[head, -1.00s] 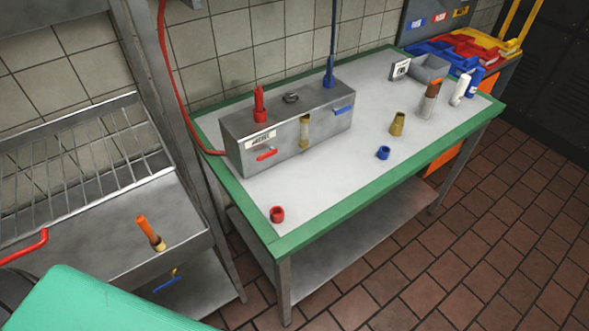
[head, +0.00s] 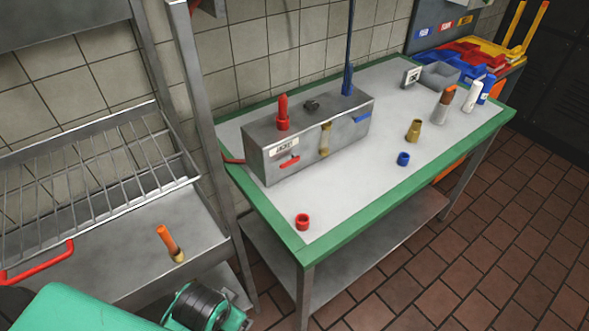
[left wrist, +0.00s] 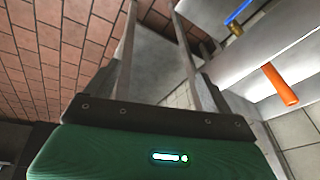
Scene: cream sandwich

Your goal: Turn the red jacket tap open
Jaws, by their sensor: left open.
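A steel box (head: 342,133) stands on the green-edged table. A small red tap lever (head: 289,162) is on its front face, below a white label (head: 284,147); the lever lies roughly level. A blue lever (head: 362,117) is at the right end of the same face. My left arm is at the bottom left of the head view, well short of the box; its fingertips do not show there. In the left wrist view, the green gripper body with a dark bar (left wrist: 155,118) shows, open, with nothing seen in it. My right gripper is not in view.
A steel counter with a wire rack (head: 95,175) and an orange-handled piece (head: 167,240) is at the left. A steel post (head: 200,110) stands between counter and table. Red (head: 303,222) and blue (head: 403,159) caps and a brass fitting (head: 414,131) stand on the table.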

